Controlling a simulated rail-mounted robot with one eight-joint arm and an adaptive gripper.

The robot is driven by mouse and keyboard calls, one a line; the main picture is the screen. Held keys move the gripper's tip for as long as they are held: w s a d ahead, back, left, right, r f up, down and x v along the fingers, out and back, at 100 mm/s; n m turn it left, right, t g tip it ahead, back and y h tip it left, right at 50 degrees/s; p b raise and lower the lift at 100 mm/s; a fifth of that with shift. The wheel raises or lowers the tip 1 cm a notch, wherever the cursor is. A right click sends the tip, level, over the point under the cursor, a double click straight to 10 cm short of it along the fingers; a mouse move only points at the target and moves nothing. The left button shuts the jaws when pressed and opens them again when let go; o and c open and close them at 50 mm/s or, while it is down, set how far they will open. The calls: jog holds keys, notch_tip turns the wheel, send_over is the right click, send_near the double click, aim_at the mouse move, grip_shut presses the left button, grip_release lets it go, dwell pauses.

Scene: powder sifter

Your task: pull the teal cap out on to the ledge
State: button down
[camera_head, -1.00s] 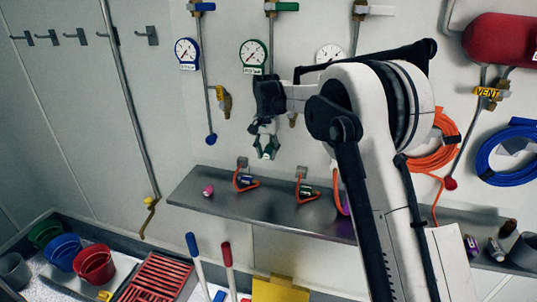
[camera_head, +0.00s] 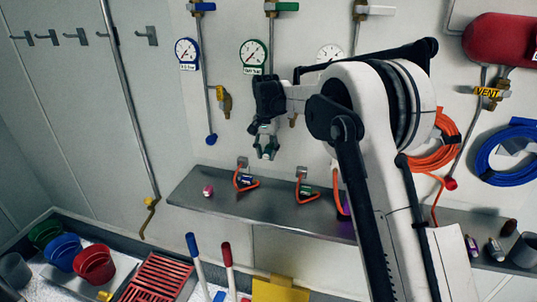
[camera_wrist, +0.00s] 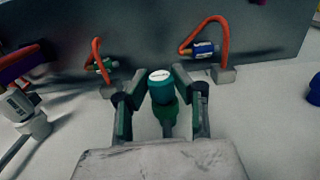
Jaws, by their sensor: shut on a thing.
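The teal cap (camera_wrist: 161,88) is a short cylinder with a pale, marked end face, seen in the wrist view. A darker green piece (camera_wrist: 168,110) sits directly behind it; I cannot tell whether the two are still joined. My gripper (camera_wrist: 161,86) is shut on the cap, one finger on each side. In the head view my gripper (camera_head: 266,154) hangs near the wall below the green-rimmed gauge (camera_head: 253,55), above the ledge, and the cap is hard to make out there. The ledge (camera_head: 220,203) is a grey metal shelf along the wall.
A pink piece (camera_head: 208,190) lies on the ledge's left part. A blue-ended pipe (camera_head: 211,139) hangs to the left of my gripper. The ledge's front strip below my gripper is clear.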

jog(key=shift+s, duration=0.1)
jog(key=s, duration=0.1)
jog(key=s+a+b, duration=0.1)
jog(key=s, duration=0.1)
jog(key=shift+s, duration=0.25)
dwell(0.4)
